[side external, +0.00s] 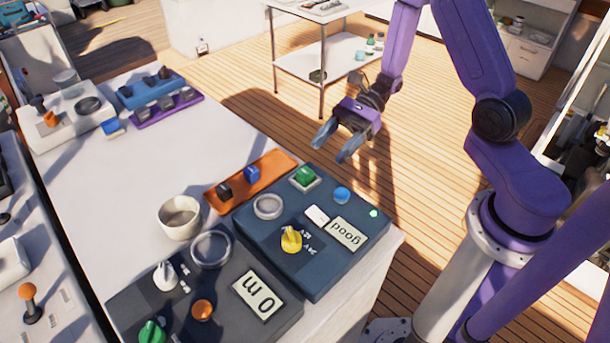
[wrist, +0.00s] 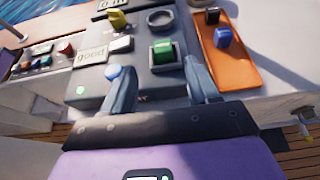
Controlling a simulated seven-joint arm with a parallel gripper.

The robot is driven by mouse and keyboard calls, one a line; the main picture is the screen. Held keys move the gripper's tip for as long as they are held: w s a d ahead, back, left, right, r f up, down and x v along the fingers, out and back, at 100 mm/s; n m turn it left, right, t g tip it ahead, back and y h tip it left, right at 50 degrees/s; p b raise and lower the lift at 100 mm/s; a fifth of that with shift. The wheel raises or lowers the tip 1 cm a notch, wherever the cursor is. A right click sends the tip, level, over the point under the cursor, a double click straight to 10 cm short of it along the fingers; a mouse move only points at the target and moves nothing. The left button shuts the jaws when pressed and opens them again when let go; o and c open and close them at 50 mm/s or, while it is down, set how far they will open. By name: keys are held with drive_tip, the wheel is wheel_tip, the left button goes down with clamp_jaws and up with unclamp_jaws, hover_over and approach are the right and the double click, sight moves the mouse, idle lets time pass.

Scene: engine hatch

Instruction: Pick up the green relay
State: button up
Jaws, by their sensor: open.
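The green relay (side external: 305,175) is a small green block seated in a pale socket at the back corner of a dark blue tester box (side external: 307,270). In the wrist view the green relay (wrist: 163,50) stands upright in its socket, ahead of and between my two fingers. My gripper (side external: 337,143) is open and empty, above and behind the box, apart from the relay. In the wrist view my gripper (wrist: 163,85) has its blue-grey fingers spread, with nothing between them.
An orange tray (side external: 275,168) beside the box holds a blue relay (side external: 252,173) and a black relay (side external: 224,191). A yellow knob (side external: 291,239), a blue button (side external: 342,195) and a "good" display (side external: 346,233) are on the box. A white cup (side external: 180,218) stands near the tray.

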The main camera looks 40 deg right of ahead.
sight(301, 174)
drive_tip(key=shift+w+r+x, duration=0.1)
drive_tip(key=shift+r+x, duration=0.1)
drive_tip(key=shift+x, duration=1.65)
drive_tip(key=shift+w+r+x, duration=0.15)
drive_tip(key=shift+x, duration=1.75)
drive_tip(key=shift+a, duration=0.1)
clamp_jaws()
drive_tip(key=shift+r, duration=0.2)
